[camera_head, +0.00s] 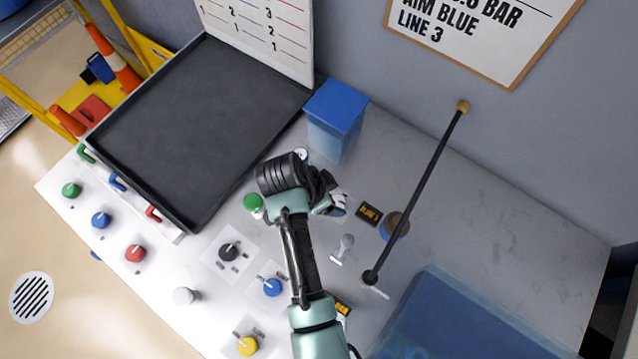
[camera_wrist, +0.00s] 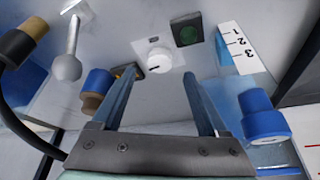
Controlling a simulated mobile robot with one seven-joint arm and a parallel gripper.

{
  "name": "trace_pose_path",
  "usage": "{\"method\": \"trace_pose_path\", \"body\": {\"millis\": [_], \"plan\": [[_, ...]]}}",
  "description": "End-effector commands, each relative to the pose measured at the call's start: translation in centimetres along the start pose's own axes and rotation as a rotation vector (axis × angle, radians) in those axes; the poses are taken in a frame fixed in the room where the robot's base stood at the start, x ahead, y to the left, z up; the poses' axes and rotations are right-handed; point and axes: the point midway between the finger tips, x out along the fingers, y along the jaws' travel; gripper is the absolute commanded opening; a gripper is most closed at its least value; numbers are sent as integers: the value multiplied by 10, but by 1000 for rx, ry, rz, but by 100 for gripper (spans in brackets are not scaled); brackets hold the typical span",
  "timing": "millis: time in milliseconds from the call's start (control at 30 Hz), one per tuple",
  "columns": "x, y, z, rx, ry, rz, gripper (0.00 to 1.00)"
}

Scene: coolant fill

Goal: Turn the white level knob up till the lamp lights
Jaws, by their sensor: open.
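The white level knob (camera_wrist: 158,60), a round knob with a short dark mark, shows in the wrist view just beyond and between my fingertips. Beside it is a dark square lamp housing with a dark green lens (camera_wrist: 188,35), which looks unlit. My gripper (camera_wrist: 161,76) is open and empty, its two fingers apart on either side of the knob in the picture. I cannot tell how deep the gap to the knob is. In the head view my gripper (camera_head: 328,195) is over the middle of the panel and hides much of that area.
A lever with a grey ball (camera_wrist: 66,66) and a blue-and-brown cylinder (camera_wrist: 97,88) stand to the left in the wrist view. A long black rod (camera_head: 420,185) rises right of my arm. A blue box (camera_head: 335,110) and a dark tray (camera_head: 205,115) stand behind.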

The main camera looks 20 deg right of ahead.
Motion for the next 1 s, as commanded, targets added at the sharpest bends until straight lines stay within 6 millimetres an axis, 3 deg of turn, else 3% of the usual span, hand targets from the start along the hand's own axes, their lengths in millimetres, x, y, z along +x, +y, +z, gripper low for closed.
{"method": "trace_pose_path", "body": {"millis": [200, 400, 600, 1000], "plan": [[-46, -1, 1, -2, 1, -6, 76], [-75, -1, 1, -1, 1, -3, 76], [-84, 0, 0, -1, 1, -1, 76], [-84, 0, 0, -1, 0, 0, 76]]}}
